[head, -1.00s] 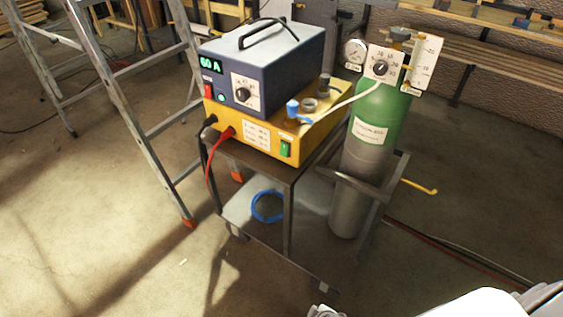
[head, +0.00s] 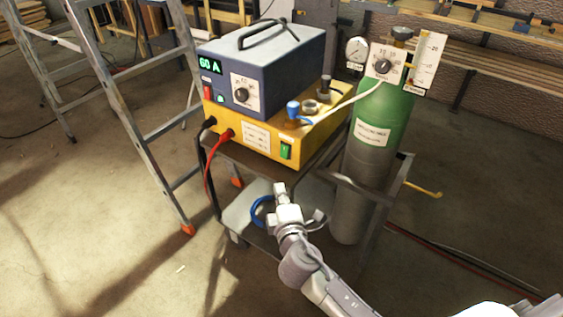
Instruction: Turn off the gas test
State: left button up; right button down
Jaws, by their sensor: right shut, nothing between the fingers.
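A yellow unit (head: 240,132) sits on a cart, with a green switch (head: 285,151) at the right of its front and a white label beside it too small to read. A gas cylinder (head: 378,118), green above and grey below, stands upright at the cart's right. It carries a round gauge (head: 356,50), a dial plate (head: 383,65) and a scale tube (head: 425,62). My right gripper (head: 279,188) is shut and empty, pointing up in front of the cart, below the green switch and apart from it. My left gripper is not in view.
A blue power box (head: 262,68) reading 60 A sits on the yellow unit. A white hose (head: 350,101) links the cylinder top to the unit. A red cable (head: 212,160) hangs at the left front. A ladder (head: 118,88) stands left. The floor at front left is clear.

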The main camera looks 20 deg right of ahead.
send_near(280, 155)
jog(key=w+a, duration=0.3)
jog(key=w, duration=0.1)
jog(key=shift+w+d, duration=0.4)
jog(key=shift+d, duration=0.2)
jog(key=shift+w+d, duration=0.4)
jog(key=shift+d, duration=0.2)
jog(key=shift+w+d+f, duration=0.1)
jog(key=shift+w+d, duration=0.3)
jog(key=shift+d, duration=0.2)
jog(key=shift+w+d+f+b, duration=0.1)
jog(key=shift+d+f+b, duration=0.1)
jog(key=shift+b, duration=0.1)
jog(key=shift+r, duration=0.15)
